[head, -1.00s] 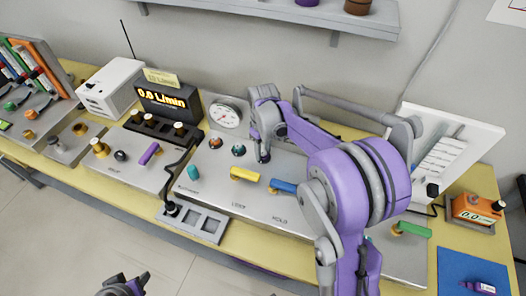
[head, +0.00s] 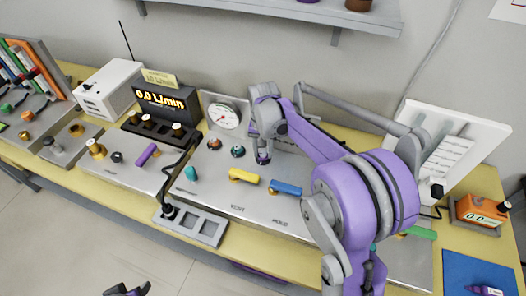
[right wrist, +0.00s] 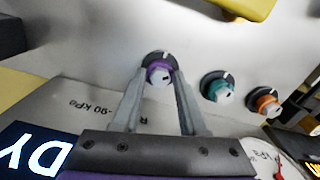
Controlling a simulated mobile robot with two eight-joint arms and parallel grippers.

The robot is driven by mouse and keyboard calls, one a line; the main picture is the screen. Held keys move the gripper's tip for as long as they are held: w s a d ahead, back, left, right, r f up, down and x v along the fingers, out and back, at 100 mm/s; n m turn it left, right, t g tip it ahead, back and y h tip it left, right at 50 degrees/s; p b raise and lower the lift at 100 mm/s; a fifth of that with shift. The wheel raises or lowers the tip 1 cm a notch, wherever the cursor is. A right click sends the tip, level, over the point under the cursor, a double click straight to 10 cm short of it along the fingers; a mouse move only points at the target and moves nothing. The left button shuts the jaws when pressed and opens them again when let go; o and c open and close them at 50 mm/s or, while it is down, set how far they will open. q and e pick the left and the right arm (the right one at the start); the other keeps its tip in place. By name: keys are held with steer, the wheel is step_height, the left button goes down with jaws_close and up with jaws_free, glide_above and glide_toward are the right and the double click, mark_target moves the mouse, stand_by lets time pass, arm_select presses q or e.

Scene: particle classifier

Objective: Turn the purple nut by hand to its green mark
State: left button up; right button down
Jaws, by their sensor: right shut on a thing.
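The purple nut (right wrist: 157,73) sits in a dark round collar on the grey panel in the right wrist view. My right gripper (right wrist: 160,78) is shut on it, one finger on each side. A pale tick shows on the collar, but I cannot make out a green mark. In the head view my right gripper (head: 262,157) points down at the panel and hides the nut. The tip of my left gripper (head: 127,290) shows at the bottom edge, away from the bench; its jaws are cut off.
A teal knob (right wrist: 217,87) and an orange knob (right wrist: 265,103) stand beside the nut. A yellow handle (head: 243,176) and a blue handle (head: 286,187) lie in front of my right gripper. The gauge (head: 224,117) stands behind to the left.

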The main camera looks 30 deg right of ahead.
mark_target(263, 153)
steer(key=m, duration=0.6)
steer(key=shift+r+m+b, duration=0.1)
steer(key=shift+m+b, duration=0.2)
steer(key=shift+b, duration=0.1)
stand_by(0.4)
steer(key=shift+c, duration=2.2)
jaws_free()
step_height(263, 153, up, 11)
steer(key=shift+p, duration=0.35)
